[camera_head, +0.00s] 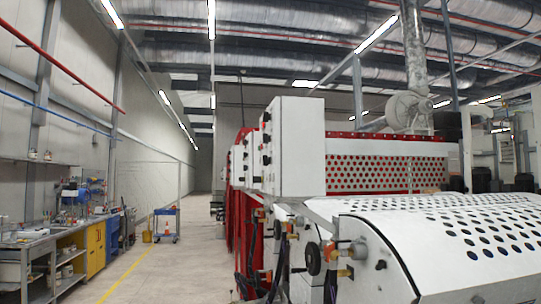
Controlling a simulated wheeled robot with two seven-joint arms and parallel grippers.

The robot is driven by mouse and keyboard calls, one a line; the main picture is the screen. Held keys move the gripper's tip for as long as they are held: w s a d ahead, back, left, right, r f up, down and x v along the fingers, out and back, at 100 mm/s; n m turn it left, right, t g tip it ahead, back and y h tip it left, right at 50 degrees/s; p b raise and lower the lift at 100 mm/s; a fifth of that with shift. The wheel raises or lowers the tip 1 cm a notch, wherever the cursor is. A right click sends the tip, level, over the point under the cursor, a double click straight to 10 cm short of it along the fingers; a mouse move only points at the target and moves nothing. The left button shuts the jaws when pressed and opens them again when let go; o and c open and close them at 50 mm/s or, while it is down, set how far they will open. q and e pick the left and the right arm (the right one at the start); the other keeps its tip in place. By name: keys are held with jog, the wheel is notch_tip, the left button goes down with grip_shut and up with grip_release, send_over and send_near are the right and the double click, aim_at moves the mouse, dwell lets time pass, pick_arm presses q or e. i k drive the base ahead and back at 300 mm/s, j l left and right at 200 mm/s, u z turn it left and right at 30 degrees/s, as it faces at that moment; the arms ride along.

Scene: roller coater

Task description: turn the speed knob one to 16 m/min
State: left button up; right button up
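The roller coater (400,235) fills the right half of the head view, with a white perforated cover in front and red perforated guards behind it. White control boxes (300,147) stand on its near side, seen from the edge. Small dark knobs or latches show on the boxes' left side, too small to tell apart or read. I cannot tell which is speed knob one. A black handwheel (313,258) and orange-brown fittings sit below the boxes. Neither of my grippers is in view.
A workbench (40,240) with tools and yellow cabinets (95,248) runs along the left wall.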

aim_at(256, 180)
jog(key=i+j, duration=0.1)
jog(key=u, duration=0.2)
jog(key=i+j+z, duration=0.1)
jog(key=z, duration=0.3)
jog(key=i+j+z, duration=0.1)
jog(key=j+z, duration=0.15)
jog(key=z, duration=0.2)
jog(key=i+j+z, duration=0.15)
jog(key=j, duration=0.15)
jog(key=i+j+z, duration=0.1)
jog(key=j, duration=0.25)
jog(key=i+j+z, duration=0.15)
jog(key=j, duration=0.2)
jog(key=j+z, duration=0.15)
jog(key=j, duration=0.2)
jog(key=i+j, duration=0.1)
jog(key=j, duration=0.3)
jog(key=i+j, duration=0.1)
jog(key=j, duration=0.35)
jog(key=i+j, duration=0.1)
jog(key=j, duration=0.3)
jog(key=i+j, duration=0.1)
jog(key=j, duration=0.3)
